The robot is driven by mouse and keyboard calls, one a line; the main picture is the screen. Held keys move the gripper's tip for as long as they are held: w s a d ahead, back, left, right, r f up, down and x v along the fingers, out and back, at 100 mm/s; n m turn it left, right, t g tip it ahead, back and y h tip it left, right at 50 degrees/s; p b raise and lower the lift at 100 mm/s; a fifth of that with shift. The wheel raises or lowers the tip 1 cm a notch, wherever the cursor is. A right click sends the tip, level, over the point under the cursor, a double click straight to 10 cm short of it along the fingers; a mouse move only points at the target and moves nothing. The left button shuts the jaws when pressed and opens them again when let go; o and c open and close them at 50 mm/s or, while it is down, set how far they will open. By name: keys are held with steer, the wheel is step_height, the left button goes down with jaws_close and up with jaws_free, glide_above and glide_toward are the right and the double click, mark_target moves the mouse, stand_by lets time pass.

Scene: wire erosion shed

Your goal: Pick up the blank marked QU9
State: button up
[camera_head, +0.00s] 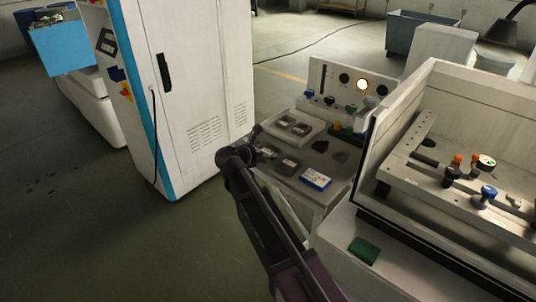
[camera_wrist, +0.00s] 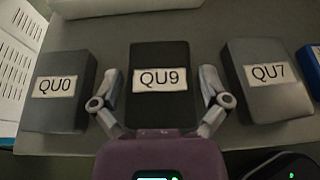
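The blank marked QU9 (camera_wrist: 160,105) is a dark, nearly black block with a white label, lying flat in the middle of the wrist view. My gripper (camera_wrist: 159,82) is open, with one finger to the left and one to the right of QU9. Narrow gaps show beside the block, and I cannot tell whether the fingers are at its height. Grey blank QU0 (camera_wrist: 60,92) lies to the left and grey blank QU7 (camera_wrist: 267,82) to the right. In the head view my gripper (camera_head: 262,146) is over the bench's left part, and QU9 cannot be made out clearly.
A blue-and-white box (camera_head: 316,179) lies right of the blanks. A pale tray (camera_head: 292,139) with dark pieces stands behind them, before a panel with coloured knobs (camera_head: 345,104). A tall white cabinet (camera_head: 190,80) stands close at left. A walled machine (camera_head: 455,100) stands right.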

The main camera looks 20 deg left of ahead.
mark_target(267, 151)
steer(key=c, duration=0.8)
steer(key=shift+r, duration=0.2)
step_height(267, 151, up, 4)
steer(key=p, duration=0.4)
steer(key=shift+f, duration=0.15)
steer(key=s+d+r+p, duration=0.1)
steer(key=s+d, duration=0.1)
steer(key=s, duration=1.3)
steer(key=shift+s+d, duration=0.2)
steer(key=shift+s, duration=0.2)
